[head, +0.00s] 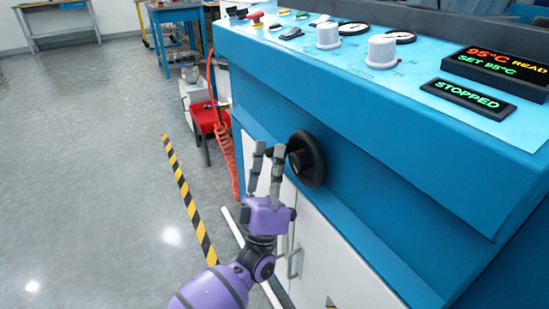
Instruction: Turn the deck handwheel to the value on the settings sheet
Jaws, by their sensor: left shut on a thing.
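The black handwheel (315,160) is mounted on the blue front face of the machine, below the deck edge. My purple left arm reaches up from the bottom, and its grey-fingered left gripper (268,148) is at the left side of the wheel. No scale or value for the wheel is readable. No settings sheet can be made out. My right gripper is not in view.
The light-blue deck above carries two white knobs (328,37) (381,52), gauges, a 95°C display (499,68) and a STOPPED sign (468,98). White cabinet doors (335,262) are below. A red coiled hose (225,150) hangs at left; the grey floor is open.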

